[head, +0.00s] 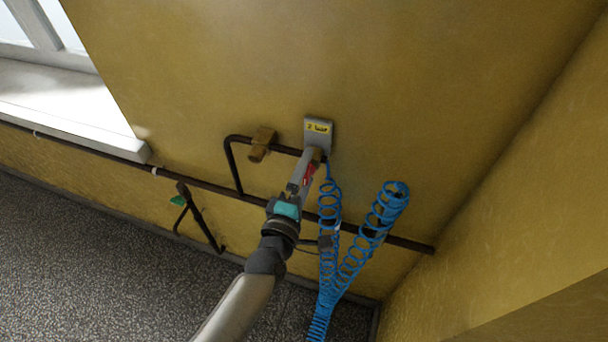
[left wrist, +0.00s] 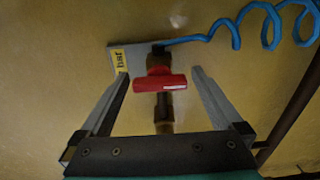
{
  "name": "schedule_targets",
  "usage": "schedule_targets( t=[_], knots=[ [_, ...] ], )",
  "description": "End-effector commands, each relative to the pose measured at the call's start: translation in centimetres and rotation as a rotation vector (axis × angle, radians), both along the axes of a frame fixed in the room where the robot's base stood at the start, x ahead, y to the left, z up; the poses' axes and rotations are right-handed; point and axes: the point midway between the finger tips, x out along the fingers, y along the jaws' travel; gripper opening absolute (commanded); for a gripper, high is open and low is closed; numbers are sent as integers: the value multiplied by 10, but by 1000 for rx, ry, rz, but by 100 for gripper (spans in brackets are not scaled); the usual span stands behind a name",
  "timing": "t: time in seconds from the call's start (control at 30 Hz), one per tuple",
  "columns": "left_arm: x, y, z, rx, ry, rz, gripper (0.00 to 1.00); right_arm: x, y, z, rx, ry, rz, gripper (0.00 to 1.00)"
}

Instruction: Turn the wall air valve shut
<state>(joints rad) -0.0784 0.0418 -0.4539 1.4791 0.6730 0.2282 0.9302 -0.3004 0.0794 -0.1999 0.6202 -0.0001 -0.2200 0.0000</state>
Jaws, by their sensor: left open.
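The wall air valve has a red bar handle (left wrist: 160,84) on a brass-coloured body, in front of a grey wall plate (head: 318,133) with a yellow label. In the left wrist view the handle lies crosswise between the fingers of my left gripper (left wrist: 160,73). The fingers are open, with a gap on each side of the handle. In the head view my left gripper (head: 314,157) reaches up to the valve just below the plate, and only a bit of the red handle (head: 309,172) shows beside the fingers. My right gripper is not in view.
A blue coiled hose (head: 329,210) hangs from the valve, close to the right of my gripper, with another coil beside it. A dark pipe (head: 236,166) with a brass fitting (head: 262,143) runs left of the valve. A window sill (head: 70,112) juts out at the far left.

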Motion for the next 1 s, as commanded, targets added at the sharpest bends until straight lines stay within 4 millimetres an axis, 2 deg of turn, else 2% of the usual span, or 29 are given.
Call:
schedule_targets(
  t=[0.23,0.7,0.9,1.0],
  knots=[
    [-18,6,-1,2,2,0,100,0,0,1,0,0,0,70],
    [-104,34,-1,2,3,-1,100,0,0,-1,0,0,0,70],
    [-132,43,-1,1,3,-1,100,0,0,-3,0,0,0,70],
    [-140,45,-1,0,1,-1,100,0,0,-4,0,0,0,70]
  ],
)
